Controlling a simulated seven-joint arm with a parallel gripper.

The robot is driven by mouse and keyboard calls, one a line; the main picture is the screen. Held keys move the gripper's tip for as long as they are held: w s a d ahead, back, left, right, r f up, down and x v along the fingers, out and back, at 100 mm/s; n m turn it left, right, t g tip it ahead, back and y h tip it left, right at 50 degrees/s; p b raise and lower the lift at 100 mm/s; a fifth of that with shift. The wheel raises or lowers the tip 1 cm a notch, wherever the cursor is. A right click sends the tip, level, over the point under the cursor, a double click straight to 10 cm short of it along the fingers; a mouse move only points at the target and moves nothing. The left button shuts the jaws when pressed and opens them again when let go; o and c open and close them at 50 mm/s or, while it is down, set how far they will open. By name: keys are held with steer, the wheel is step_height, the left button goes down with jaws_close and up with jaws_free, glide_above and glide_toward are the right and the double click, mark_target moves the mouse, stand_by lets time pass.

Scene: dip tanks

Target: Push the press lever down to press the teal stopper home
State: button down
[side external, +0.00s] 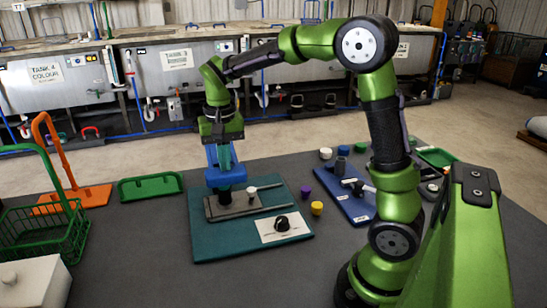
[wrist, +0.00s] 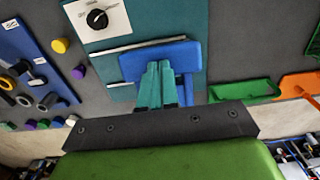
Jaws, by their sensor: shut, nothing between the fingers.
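The blue press (side external: 226,179) stands on a grey base plate on the teal board (side external: 205,245) in the side view. My gripper (side external: 225,166) is over it, pointing down, with its teal fingers close together and empty. In the wrist view the fingertips (wrist: 158,66) are at the blue top part of the press (wrist: 186,56), which I take to be the lever. They overlap it and seem to touch it, but contact is not certain. A dark upright piece (side external: 224,196) shows below the blue part. The teal stopper cannot be made out; the press and my gripper hide that area.
A black dial on a white plate (side external: 281,223) is at the board's front right. Purple (side external: 306,192) and yellow (side external: 317,208) caps and a blue board (side external: 352,207) lie to the right. A green tray (side external: 150,187), orange stand (side external: 75,197) and green basket (side external: 62,240) are left.

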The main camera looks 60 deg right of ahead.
step_height(320, 180, up, 12)
stand_by(1.1)
steer(key=s+a+f+n+t+y, duration=0.1)
steer(key=s+a+f+n+t, duration=0.1)
steer(key=s, duration=0.6)
steer(key=s+a+f+n+t+y, duration=0.1)
steer(key=s+a+f+n+t, duration=0.2)
steer(key=s, duration=0.5)
steer(key=a+f+t, duration=0.1)
steer(key=a+t, duration=0.1)
steer(key=shift+a+f, duration=0.3)
steer(key=shift+f, duration=0.05)
steer(key=c, duration=1.8)
jaws_free()
steer(key=shift+c, duration=0.2)
